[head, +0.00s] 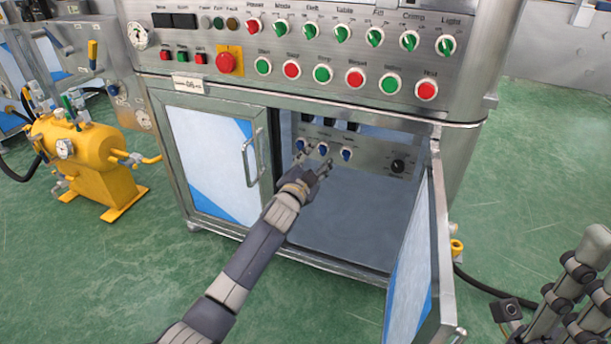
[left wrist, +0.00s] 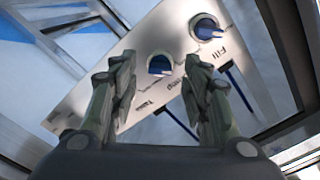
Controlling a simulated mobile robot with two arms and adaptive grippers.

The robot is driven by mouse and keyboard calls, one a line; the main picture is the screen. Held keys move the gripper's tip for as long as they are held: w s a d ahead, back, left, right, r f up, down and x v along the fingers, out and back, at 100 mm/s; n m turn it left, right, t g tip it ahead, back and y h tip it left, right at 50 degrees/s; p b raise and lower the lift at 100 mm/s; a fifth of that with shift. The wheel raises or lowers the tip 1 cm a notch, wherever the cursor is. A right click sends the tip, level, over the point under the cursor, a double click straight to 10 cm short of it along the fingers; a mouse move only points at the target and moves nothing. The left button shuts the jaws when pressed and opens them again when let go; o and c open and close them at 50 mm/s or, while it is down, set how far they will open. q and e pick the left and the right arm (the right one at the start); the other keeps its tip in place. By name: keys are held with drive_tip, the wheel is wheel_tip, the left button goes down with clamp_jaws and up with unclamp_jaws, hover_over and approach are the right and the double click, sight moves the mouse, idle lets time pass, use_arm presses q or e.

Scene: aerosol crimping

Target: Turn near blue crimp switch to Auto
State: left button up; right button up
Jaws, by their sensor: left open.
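The inner panel (head: 370,158) sits inside the open cabinet and carries three blue switches in a row. In the left wrist view the Crimp switch (left wrist: 160,64) is blue and lies between my fingertips as seen from there. The Fill switch (left wrist: 207,27) is beside it at upper right. In the head view the middle blue switch (head: 322,149) is just behind my fingertips. My left gripper (head: 325,165) is open in front of the panel, pointing at the switches. It also shows in the left wrist view (left wrist: 162,62). I cannot tell whether it touches a switch.
The right cabinet door (head: 421,250) stands open toward me, right of my left arm. The left door (head: 212,155) is shut. A black knob (head: 398,166) is at the panel's right. The upper console (head: 300,85) overhangs the opening. A yellow tank (head: 88,155) stands left.

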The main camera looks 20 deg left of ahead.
use_arm(q)
drive_tip(key=s, duration=1)
drive_tip(key=shift+s+a, duration=0.15)
drive_tip(key=shift+a, duration=0.05)
